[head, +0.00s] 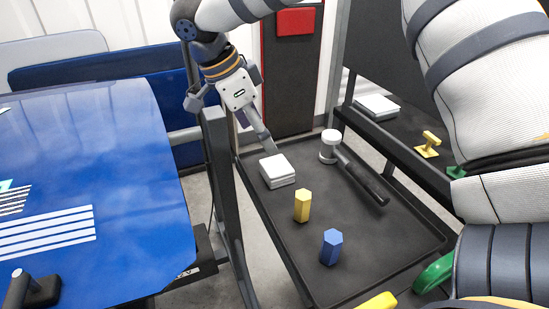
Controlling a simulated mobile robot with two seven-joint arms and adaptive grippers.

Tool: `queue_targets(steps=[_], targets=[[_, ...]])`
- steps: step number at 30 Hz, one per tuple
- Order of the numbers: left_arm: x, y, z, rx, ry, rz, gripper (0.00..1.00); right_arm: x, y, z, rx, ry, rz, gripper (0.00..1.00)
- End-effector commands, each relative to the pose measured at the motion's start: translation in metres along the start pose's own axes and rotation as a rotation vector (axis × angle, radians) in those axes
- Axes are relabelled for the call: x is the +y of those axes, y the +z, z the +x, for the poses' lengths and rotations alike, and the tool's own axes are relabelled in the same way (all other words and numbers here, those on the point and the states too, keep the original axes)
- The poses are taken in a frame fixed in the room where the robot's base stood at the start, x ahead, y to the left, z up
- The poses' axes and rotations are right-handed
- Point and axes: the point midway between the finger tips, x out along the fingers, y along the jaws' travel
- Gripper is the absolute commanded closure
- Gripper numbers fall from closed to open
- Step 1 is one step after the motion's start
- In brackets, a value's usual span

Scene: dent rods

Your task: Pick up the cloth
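The cloth (277,170) is a white folded, layered square lying flat at the far left of a black tray (385,268). My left gripper (263,140) hangs at the upper middle and points down toward the cloth. A long grey finger ends just at the cloth's back edge; I cannot tell whether it touches. The other finger is mostly hidden, so the opening is unclear. My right arm fills the right side, and its gripper is not in view.
A yellow hexagonal rod (302,205), a blue hexagonal rod (331,246) and a mallet (360,174) stand or lie on the tray. A blue car panel (130,160) is at left. Another white folded square (377,106) and a yellow tool (428,146) are behind the tray's right edge.

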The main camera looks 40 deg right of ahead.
Motion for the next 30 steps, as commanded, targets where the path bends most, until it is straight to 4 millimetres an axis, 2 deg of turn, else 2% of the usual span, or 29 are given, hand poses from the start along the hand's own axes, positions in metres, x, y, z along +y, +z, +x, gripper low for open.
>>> queue_targets(steps=[3,10,15,18,24,25,30], targets=[[0.000,0.000,0.000,-0.001,0.000,-0.001,0.60,0.001,0.000,0.029,0.002,0.005,-0.002,0.18],[0.000,0.000,0.000,0.000,0.000,-0.001,0.60,0.001,0.001,0.063,0.002,0.005,-0.001,0.18],[0.000,0.000,0.000,0.000,0.000,0.000,0.60,0.000,0.002,0.096,0.003,0.005,-0.001,0.18],[0.000,0.000,0.000,0.000,0.000,0.000,0.60,0.000,0.002,0.106,0.001,0.003,0.000,0.18],[0.000,0.000,0.000,0.001,0.000,0.000,0.60,0.000,0.002,0.107,0.001,0.001,0.000,0.18],[0.000,0.000,0.000,0.001,0.000,0.000,0.60,0.000,0.002,0.107,0.001,0.001,0.000,0.23],[0.000,0.000,0.000,0.001,0.000,0.000,0.60,0.000,0.002,0.107,0.001,0.001,0.000,0.58]])
